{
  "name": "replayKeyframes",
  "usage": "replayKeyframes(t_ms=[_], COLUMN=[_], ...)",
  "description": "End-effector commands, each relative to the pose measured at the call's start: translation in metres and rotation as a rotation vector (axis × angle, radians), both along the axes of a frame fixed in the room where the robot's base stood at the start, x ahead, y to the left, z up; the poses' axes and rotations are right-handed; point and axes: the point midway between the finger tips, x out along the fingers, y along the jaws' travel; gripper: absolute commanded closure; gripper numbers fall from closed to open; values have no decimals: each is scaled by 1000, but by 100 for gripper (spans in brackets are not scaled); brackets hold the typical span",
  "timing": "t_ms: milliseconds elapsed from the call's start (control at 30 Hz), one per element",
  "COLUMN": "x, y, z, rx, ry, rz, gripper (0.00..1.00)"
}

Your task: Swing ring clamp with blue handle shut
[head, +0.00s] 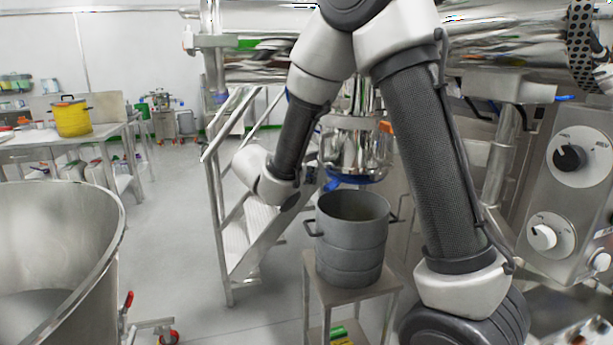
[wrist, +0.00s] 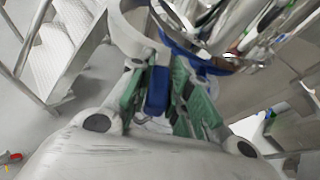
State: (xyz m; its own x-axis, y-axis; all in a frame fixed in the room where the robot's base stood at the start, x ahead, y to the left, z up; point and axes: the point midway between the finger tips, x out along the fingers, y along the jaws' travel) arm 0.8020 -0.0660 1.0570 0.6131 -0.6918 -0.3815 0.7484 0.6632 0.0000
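The ring clamp (wrist: 127,32) shows in the wrist view as a curved shiny metal band at the upper left. Its blue handle (wrist: 157,91) hangs between the green-padded fingers of my gripper (wrist: 163,75). The handle is close to both fingers, but I cannot tell whether they press on it. A blue band (wrist: 195,58) runs around the metal outlet just right of the clamp. In the head view the steel vessel outlet (head: 358,150) hangs above a pot, with blue at its lower rim. My gripper is mostly hidden there behind my wrist.
An open steel pot (head: 350,262) stands on a small stand (head: 345,292) below the outlet. Metal steps (head: 247,228) are left of it. A large steel bowl (head: 112,235) is at the front left. A control panel (head: 568,190) is at the right. Floor between bowl and steps is clear.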

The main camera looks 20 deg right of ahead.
Motion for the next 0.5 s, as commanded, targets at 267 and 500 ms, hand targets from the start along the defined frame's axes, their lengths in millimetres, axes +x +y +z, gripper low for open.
replayKeyframes(t_ms=[267,500], x=[0,-6], y=[0,9], z=[0,4], rx=[1,2], ry=[1,0], rz=[0,4], gripper=[61,61])
